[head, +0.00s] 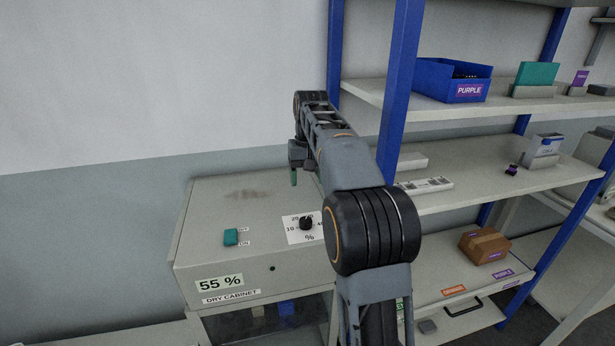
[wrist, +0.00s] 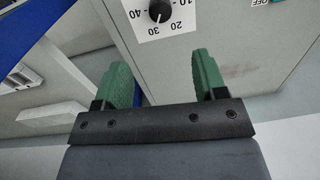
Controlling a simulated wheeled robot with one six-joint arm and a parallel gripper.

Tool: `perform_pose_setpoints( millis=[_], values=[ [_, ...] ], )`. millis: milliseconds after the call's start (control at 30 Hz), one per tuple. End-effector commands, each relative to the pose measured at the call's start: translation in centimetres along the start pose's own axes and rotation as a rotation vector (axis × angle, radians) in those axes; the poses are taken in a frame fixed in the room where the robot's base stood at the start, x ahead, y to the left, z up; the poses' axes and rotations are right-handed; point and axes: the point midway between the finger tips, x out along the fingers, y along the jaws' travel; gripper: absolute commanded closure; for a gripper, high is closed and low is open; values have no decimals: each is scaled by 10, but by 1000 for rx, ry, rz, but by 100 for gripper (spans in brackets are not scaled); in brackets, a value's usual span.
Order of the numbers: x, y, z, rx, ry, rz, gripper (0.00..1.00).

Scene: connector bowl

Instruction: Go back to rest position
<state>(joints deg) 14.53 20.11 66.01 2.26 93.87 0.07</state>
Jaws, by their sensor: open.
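My gripper (wrist: 165,80) is open and empty, its two green fingers apart in the wrist view. In the head view one green fingertip (head: 294,178) shows above the top of the dry cabinet (head: 235,205), near its back right. The cabinet is a grey box with a black dial (head: 306,223) on a white scale, a green switch (head: 230,237) and a 55 % label. In the wrist view the dial (wrist: 159,11) is beyond the fingers, apart from them. My arm hides part of the cabinet's right side in the head view.
A blue-post shelf rack (head: 399,85) stands just right of my arm. It holds a blue PURPLE bin (head: 451,80), a green card in a holder (head: 536,75) and a cardboard box (head: 484,245). The space above the cabinet's left side and before the wall is free.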

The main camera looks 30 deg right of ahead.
Motion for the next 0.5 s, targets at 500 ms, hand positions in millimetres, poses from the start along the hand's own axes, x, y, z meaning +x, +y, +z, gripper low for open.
perform_pose_setpoints(
  millis=[500],
  values=[
    [24,2,-12,4,45,4,35]
  ],
)
